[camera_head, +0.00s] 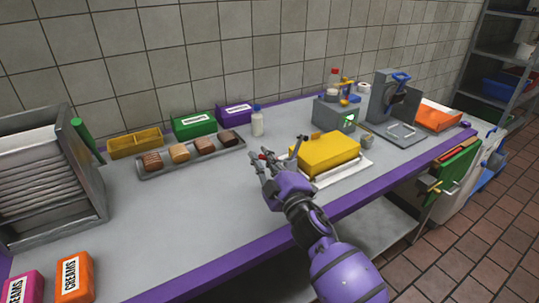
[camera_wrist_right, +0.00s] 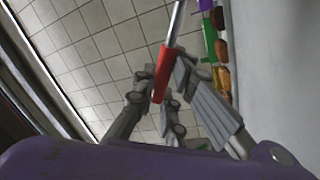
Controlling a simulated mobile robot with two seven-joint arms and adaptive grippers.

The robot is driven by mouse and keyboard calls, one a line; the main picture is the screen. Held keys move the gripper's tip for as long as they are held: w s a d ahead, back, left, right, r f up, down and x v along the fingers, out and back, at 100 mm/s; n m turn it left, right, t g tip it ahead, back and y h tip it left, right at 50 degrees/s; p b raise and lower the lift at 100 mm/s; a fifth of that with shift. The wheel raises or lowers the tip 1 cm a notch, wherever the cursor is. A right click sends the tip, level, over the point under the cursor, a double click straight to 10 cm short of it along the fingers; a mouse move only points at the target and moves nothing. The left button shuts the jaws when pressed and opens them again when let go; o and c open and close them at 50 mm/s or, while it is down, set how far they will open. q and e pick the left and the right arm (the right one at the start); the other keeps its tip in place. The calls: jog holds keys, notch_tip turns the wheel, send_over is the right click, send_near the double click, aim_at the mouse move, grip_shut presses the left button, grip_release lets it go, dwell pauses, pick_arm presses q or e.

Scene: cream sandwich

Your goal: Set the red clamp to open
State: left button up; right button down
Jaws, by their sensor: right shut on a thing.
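My right gripper (camera_head: 268,160) is above the counter, just left of the yellow block (camera_head: 328,152). In the right wrist view, its fingers (camera_wrist_right: 160,100) are closed around a red handle (camera_wrist_right: 163,72) with a thin metal rod (camera_wrist_right: 178,22) running up from it. In the head view only a small red bit (camera_head: 263,156) shows between the fingers. It appears to be the red clamp's handle, but the clamp's body cannot be made out. A grey bar rises beside the yellow block, near the gripper. My left gripper is not in view.
A grey machine (camera_head: 338,112) and a grey stand (camera_head: 382,95) are at the back right.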

jog(key=shift+s+a+f+n+y+b, duration=0.15)
jog(key=shift+f+n+y+b, duration=0.2)
jog(key=shift+f+n, duration=0.5)
jog(key=shift+r, duration=0.2)
jog(key=c, duration=1.8)
grip_release()
jog(key=shift+o, duration=0.2)
jog(key=v, duration=1.2)
jog(key=shift+r, duration=0.25)
jog(key=shift+s+f, duration=0.1)
jog(key=shift+s, duration=0.05)
